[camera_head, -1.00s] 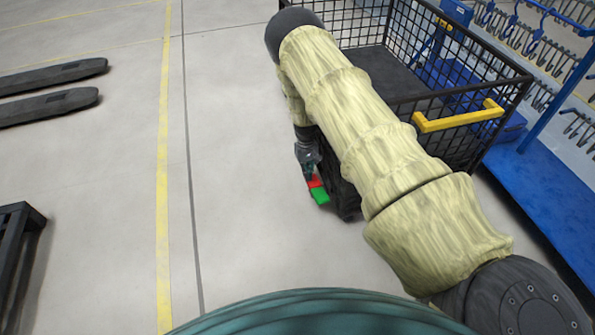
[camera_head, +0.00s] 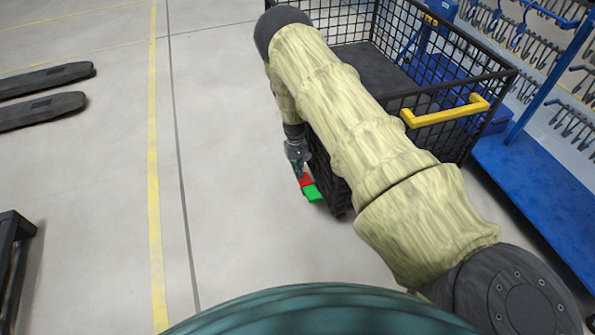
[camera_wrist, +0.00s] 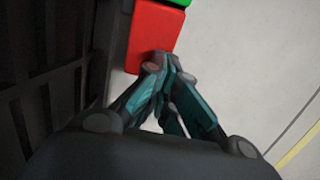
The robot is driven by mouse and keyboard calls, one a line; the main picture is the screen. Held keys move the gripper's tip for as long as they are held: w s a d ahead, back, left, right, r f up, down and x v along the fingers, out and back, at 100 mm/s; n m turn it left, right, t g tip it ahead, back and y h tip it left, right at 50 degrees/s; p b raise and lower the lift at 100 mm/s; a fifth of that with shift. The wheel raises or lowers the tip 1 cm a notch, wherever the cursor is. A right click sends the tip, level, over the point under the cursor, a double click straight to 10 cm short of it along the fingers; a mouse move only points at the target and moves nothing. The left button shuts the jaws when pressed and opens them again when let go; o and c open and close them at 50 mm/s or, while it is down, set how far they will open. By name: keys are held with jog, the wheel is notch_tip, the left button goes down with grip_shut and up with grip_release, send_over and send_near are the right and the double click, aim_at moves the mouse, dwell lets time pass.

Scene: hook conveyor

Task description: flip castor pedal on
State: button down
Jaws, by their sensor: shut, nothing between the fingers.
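The castor pedal has a red part (camera_head: 306,180) and a green part (camera_head: 313,193) at the cart's lower corner near the floor. In the wrist view the red part (camera_wrist: 152,38) lies just past my fingertips and the green part (camera_wrist: 175,3) shows at the top edge. My gripper (camera_head: 299,172) points down at the red part. In the wrist view my gripper (camera_wrist: 165,62) is shut and empty, its tips at the red part's near edge. I cannot tell whether they touch. The castor wheel is hidden behind my arm and the cart.
The black mesh cart (camera_head: 480,125) with a yellow handle (camera_head: 445,112) stands right beside my arm. A blue platform (camera_head: 535,195) and hook racks (camera_head: 575,120) lie further right. Dark forks (camera_head: 45,108) lie at left. The floor between is clear.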

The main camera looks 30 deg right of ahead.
jog(key=w+r+p, duration=0.3)
jog(key=r+p, duration=0.1)
jog(key=r, duration=0.9)
jog(key=shift+d+p, duration=0.35)
jog(key=shift+d, duration=0.05)
